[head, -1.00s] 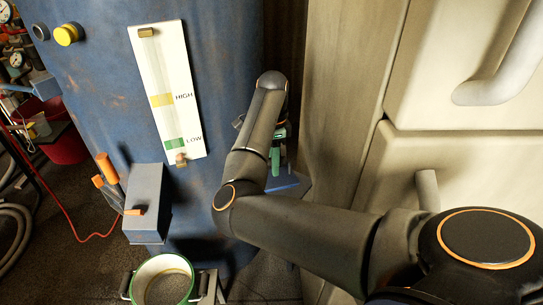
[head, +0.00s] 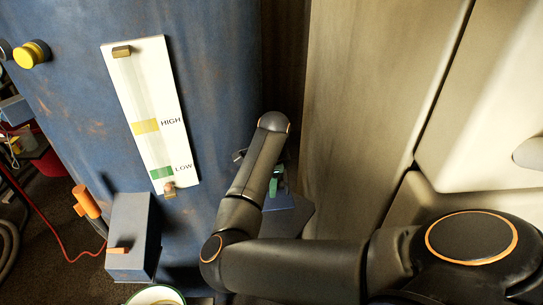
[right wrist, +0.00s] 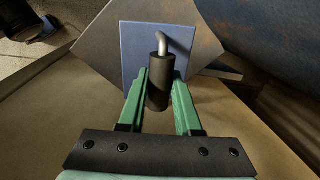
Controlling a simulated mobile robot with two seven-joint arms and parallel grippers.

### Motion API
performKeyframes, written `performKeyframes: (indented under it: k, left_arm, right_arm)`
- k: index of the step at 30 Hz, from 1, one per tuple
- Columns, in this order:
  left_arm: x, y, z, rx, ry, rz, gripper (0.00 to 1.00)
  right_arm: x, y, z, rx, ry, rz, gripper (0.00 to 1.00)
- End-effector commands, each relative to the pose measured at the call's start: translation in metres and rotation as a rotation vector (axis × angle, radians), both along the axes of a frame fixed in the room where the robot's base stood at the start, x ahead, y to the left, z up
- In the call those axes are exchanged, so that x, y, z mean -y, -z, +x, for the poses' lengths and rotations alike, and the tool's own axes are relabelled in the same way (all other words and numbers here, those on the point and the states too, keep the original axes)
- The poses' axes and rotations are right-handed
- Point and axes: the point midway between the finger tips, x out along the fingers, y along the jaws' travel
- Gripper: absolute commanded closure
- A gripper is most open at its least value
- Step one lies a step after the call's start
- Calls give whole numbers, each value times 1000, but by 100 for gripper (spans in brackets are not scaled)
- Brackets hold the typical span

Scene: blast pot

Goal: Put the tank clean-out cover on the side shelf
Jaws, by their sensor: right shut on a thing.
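The tank clean-out cover is a blue square plate (right wrist: 143,60) with a bent metal rod and a black grip (right wrist: 158,75). My right gripper (right wrist: 160,86) has green fingers and is shut on the black grip. In the head view, my right gripper (head: 276,182) is partly hidden behind my forearm, beside the blue tank. The cover (head: 279,201) shows there as a small blue patch. The side shelf is a grey, rust-marked plate (right wrist: 95,50) behind the cover; it also shows in the head view (head: 298,217). I cannot tell whether cover and shelf touch. My left gripper is not in view.
The blue tank (head: 220,80) carries a HIGH/LOW level plate (head: 152,110) and a blue-grey box (head: 130,230) with an orange handle. A beige cabinet wall (head: 370,90) stands close on the right. A green-rimmed pot (head: 155,295) is at the bottom edge.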

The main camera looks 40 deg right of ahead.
Motion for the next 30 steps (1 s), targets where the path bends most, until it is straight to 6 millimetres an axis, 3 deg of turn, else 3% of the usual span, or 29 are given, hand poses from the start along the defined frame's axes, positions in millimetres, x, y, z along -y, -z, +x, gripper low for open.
performKeyframes:
  k: [12,18,19,27,30]
  left_arm:
    - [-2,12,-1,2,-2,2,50]
    - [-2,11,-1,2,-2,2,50]
    - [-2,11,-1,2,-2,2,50]
    - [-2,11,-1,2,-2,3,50]
    - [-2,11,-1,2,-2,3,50]
  right_arm:
    - [0,56,0,1,0,1,100]
    - [0,57,0,1,1,1,100]
    - [0,58,-1,-1,1,3,66]
    - [0,57,0,0,1,1,37]
    - [0,57,0,1,1,1,37]
